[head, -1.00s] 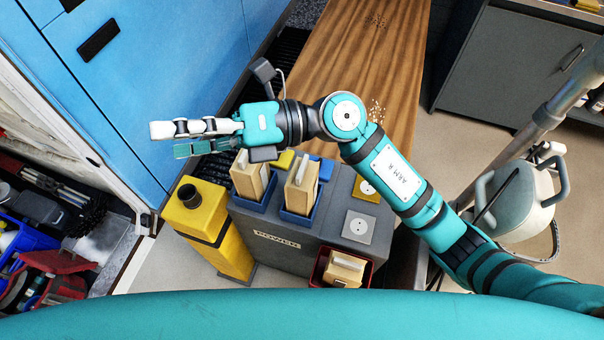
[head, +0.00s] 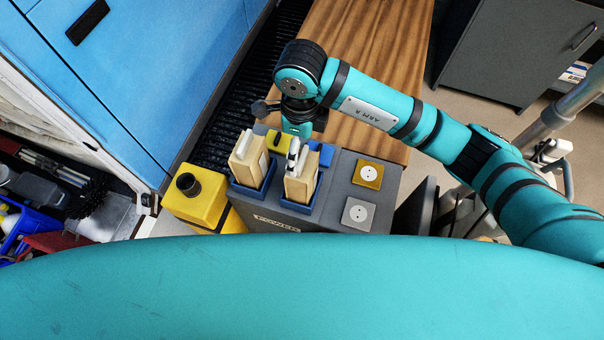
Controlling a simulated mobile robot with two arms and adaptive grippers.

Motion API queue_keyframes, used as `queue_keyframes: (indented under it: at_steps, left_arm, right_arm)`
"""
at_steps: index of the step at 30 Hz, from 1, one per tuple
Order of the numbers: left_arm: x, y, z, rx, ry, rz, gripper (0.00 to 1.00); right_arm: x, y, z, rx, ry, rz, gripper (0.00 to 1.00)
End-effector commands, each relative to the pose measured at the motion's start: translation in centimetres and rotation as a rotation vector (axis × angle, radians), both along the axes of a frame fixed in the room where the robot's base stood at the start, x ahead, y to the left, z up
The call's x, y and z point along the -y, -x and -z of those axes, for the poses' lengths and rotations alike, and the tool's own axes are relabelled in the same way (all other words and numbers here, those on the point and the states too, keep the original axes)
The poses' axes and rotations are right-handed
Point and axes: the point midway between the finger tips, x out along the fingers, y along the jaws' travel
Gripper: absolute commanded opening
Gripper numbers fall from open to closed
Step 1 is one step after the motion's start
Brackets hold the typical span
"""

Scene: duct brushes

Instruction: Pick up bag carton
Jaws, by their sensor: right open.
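Two upright cream cartons stand in blue holders on the dark grey power cabinet (head: 334,190): a left carton (head: 246,163) and a right carton (head: 300,188). I cannot tell which one is the bag carton. My right gripper (head: 296,157) points down at the top of the right carton, with its pale fingers close to the carton's upper end. It is open; I cannot tell whether the fingers touch the carton. The wrist hides part of the cabinet's back. My left gripper is not in view.
A yellow box with a black cap (head: 188,184) stands left of the cabinet. Two socket plates, one yellow (head: 368,174) and one grey (head: 358,213), lie right of the cartons. A wooden bench top (head: 375,45) lies behind. Blue panels (head: 110,90) rise at left.

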Motion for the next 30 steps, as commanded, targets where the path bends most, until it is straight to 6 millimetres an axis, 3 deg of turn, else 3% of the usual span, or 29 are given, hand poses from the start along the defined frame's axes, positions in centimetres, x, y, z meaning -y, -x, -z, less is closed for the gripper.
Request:
queue_keyframes:
  at_steps: [6, 14, 21, 30]
  left_arm:
    - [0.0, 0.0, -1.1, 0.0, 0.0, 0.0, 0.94]
    - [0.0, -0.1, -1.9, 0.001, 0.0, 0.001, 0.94]
    - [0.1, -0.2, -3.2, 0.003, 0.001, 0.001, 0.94]
    - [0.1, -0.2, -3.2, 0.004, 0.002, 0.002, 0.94]
  right_arm:
    - [0.0, 0.1, 3.7, -0.005, -0.001, 0.002, 1.0]
    - [0.0, 0.2, 5.5, -0.005, -0.001, 0.001, 1.0]
    - [0.1, 0.3, 9.0, -0.004, -0.003, 0.001, 1.0]
    - [0.1, 0.2, 9.9, -0.001, -0.003, 0.0, 1.0]
